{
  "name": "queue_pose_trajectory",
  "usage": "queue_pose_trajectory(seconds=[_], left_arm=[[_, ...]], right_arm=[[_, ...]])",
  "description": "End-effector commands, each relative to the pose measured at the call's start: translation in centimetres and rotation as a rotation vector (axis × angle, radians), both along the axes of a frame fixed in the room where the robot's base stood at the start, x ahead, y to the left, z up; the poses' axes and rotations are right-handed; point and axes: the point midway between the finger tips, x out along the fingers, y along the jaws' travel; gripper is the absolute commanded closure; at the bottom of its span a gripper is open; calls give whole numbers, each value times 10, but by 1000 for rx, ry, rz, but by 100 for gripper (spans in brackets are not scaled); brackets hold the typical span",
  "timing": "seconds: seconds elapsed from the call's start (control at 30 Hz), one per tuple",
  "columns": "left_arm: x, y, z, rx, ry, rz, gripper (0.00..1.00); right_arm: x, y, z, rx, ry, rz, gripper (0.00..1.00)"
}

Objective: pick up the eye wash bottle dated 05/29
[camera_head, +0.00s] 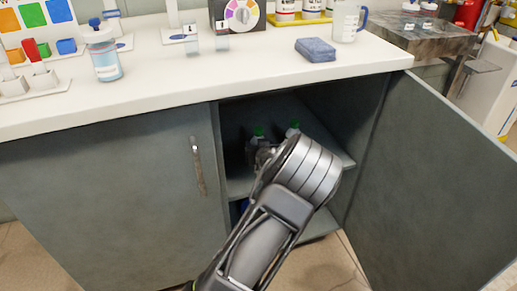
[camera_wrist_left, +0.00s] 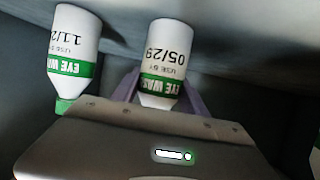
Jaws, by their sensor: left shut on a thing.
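The eye wash bottle dated 05/29 (camera_wrist_left: 165,60) is white with a green band and appears upside down in the left wrist view. My left gripper (camera_wrist_left: 160,95) has its purple fingers on both sides of it and is shut on it. Its cap end is hidden behind the gripper body. A second eye wash bottle (camera_wrist_left: 75,50), its date starting 11/2, stands to the left, apart from the fingers. In the head view, my left gripper (camera_head: 260,152) is inside the open cabinet, below a green cap (camera_head: 258,132); another green cap (camera_head: 293,127) shows to its right. My right gripper is not in view.
The cabinet has a shelf (camera_head: 342,160) and an open door (camera_head: 430,170) on the right. A closed door with a handle (camera_head: 198,165) is on the left. The white counter (camera_head: 150,100) above holds a labelled jar (camera_head: 105,62) and a blue sponge (camera_head: 315,50).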

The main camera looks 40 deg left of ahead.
Motion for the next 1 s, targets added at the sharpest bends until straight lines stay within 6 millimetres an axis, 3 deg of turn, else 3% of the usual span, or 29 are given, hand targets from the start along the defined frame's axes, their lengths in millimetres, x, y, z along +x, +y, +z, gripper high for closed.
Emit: queue_pose_trajectory(seconds=[0.27,0.73,1.0], left_arm=[[0,0,10,0,-3,0,100],[1,0,92,1,-4,0,100],[0,0,101,1,-1,0,100]], right_arm=[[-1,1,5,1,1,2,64],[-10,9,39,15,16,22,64],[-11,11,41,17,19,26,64]])
